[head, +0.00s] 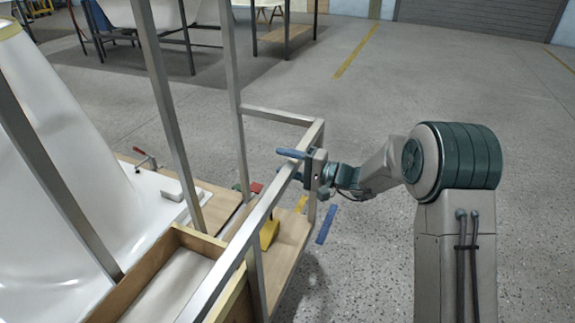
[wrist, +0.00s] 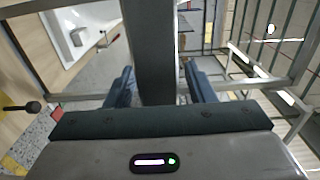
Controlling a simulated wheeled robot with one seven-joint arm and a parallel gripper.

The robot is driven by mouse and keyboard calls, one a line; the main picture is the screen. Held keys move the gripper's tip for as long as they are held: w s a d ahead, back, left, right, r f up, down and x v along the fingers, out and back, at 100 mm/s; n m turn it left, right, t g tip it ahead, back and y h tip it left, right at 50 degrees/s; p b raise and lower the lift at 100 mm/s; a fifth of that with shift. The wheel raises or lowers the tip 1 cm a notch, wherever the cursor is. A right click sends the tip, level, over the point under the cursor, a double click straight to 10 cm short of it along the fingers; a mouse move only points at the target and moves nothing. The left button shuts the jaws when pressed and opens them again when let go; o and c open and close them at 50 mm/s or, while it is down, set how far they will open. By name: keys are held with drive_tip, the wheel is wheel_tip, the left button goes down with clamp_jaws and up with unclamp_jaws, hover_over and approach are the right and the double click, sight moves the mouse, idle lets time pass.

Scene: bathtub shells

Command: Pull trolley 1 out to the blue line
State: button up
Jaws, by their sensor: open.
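A grey metal-framed trolley (head: 283,114) stands at the left of the head view, with upright posts, a top rail and a wooden lower deck. No number shows on it. A short blue strip (head: 326,224) shows on the floor just right of the trolley, probably part of the blue line.
A white bathtub shell (head: 60,130) stands at the left. A wooden tray (head: 160,265) and a yellow object (head: 269,233) are within the trolley's frame. Another rack (head: 284,36) stands at the back. The speckled floor (head: 380,100) right of the trolley is clear, with a yellow line (head: 355,52).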

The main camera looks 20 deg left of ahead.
clamp_jaws()
drive_tip(key=shift+d+f, duration=0.1)
drive_tip(key=shift+d+b, duration=0.65)
drive_tip(key=shift+d, duration=0.4)
unclamp_jaws()
drive_tip(key=shift+s+a, duration=0.15)
drive_tip(key=shift+a, duration=0.25)
drive_tip(key=shift+d, duration=0.1)
